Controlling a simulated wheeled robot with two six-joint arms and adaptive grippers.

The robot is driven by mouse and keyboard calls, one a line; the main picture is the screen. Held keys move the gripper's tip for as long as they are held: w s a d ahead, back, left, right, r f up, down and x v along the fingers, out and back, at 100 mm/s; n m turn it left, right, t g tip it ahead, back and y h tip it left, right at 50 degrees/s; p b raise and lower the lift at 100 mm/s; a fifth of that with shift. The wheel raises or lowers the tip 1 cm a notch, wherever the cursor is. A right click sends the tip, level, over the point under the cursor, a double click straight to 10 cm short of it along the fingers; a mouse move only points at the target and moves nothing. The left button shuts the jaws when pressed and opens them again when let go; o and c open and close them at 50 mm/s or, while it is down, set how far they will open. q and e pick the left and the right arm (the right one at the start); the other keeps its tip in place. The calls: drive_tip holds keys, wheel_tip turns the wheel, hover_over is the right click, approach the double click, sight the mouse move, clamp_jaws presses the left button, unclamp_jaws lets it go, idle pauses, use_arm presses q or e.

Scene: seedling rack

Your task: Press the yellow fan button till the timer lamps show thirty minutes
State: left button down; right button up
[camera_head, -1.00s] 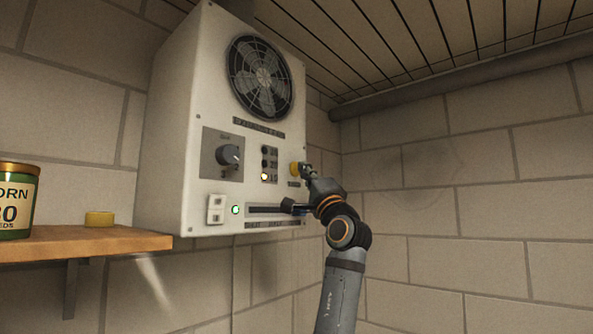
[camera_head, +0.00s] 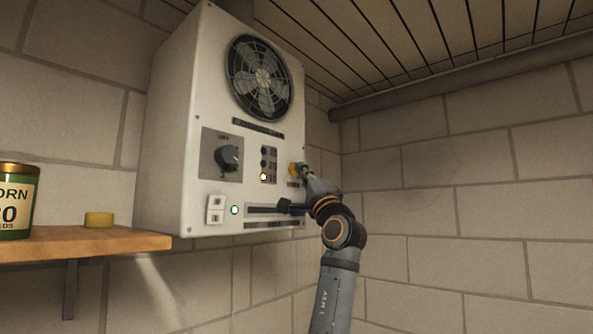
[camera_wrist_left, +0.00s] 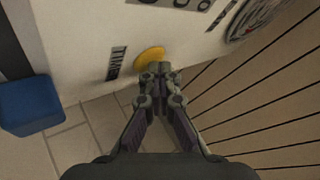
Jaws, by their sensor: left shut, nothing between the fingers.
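The yellow fan button (camera_head: 296,168) sits on the right side of the white fan box's front (camera_head: 215,120). It also shows as a yellow disc in the wrist view (camera_wrist_left: 150,57). My left gripper (camera_head: 303,169) is shut and empty, its fingertips (camera_wrist_left: 160,70) at the button and partly covering it. They look in contact, but I cannot tell how far the button is pushed in. The timer lamps stand in a column left of the button. The bottom lamp (camera_head: 263,176) is lit; the middle (camera_head: 263,164) and top (camera_head: 263,151) lamps are dark. My right gripper is out of view.
A dark knob (camera_head: 227,158), a white switch (camera_head: 215,209), a green lamp (camera_head: 235,210) and a slider slot lie left of and below the button. A blue block (camera_wrist_left: 30,105) shows in the wrist view. A wooden shelf (camera_head: 80,246) stands lower left. Right of my arm is clear.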

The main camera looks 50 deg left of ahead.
use_arm(q)
drive_tip(key=shift+d, duration=0.8)
drive_tip(key=shift+w, duration=0.1)
drive_tip(key=d, duration=0.5)
drive_tip(key=shift+w, duration=0.25)
drive_tip(key=shift+a, duration=0.1)
idle(1.8)
